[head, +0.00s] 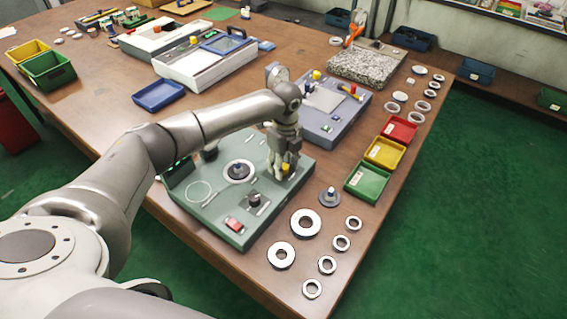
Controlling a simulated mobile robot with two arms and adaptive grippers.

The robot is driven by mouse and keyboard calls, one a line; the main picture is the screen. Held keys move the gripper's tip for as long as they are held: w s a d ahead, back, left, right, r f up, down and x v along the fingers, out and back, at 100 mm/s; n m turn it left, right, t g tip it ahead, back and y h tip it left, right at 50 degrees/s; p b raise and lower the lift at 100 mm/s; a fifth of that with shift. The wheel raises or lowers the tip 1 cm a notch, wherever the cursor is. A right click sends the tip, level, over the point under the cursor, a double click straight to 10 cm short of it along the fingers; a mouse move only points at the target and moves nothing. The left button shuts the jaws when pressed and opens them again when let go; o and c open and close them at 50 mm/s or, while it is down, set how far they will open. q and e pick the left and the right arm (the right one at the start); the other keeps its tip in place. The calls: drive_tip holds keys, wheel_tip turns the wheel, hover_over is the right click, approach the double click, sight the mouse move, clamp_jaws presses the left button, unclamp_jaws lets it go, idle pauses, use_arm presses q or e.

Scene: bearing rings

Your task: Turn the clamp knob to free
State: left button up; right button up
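The green-grey device (215,222) stands on the wooden table and carries a round spindle plate with a dark centre (239,171), a black knob (254,199) and a red switch (234,224). I cannot tell from labels which control is the clamp knob. My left gripper (284,176) points down over the device's right far corner, right of the spindle plate and beyond the black knob. A small yellow part (285,167) shows at its fingertips. Whether the fingers are closed on it is too small to tell. My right gripper is out of view.
Several metal rings (306,223) lie on the table right of the device, near a flanged part with a blue top (329,197). Green (367,181), yellow (385,152) and red bins line the right edge. A blue-grey device (330,112) stands just behind the gripper.

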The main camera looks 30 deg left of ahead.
use_arm(q)
drive_tip(key=c, duration=0.7)
drive_tip(key=shift+r+n+p, duration=0.15)
drive_tip(key=shift+n+p, duration=0.35)
drive_tip(key=shift+p, duration=0.25)
drive_tip(key=shift+c, duration=0.2)
drive_tip(key=n+p, duration=0.4)
drive_tip(key=shift+r, duration=0.15)
drive_tip(key=shift+n+p, duration=0.9)
drive_tip(key=shift+p, duration=0.05)
drive_tip(key=n+p, duration=0.4)
drive_tip(key=n, duration=0.2)
drive_tip(key=shift+p, duration=0.3)
drive_tip(key=n+p, duration=0.1)
drive_tip(key=n, duration=0.1)
drive_tip(key=n+p, duration=0.1)
drive_tip(key=n, duration=0.2)
drive_tip(key=shift+f+h+p, duration=0.2)
drive_tip(key=shift+h+p, duration=0.1)
drive_tip(key=shift+a, duration=0.1)
drive_tip(key=o, duration=1.1)
drive_tip(key=shift+c, duration=0.2)
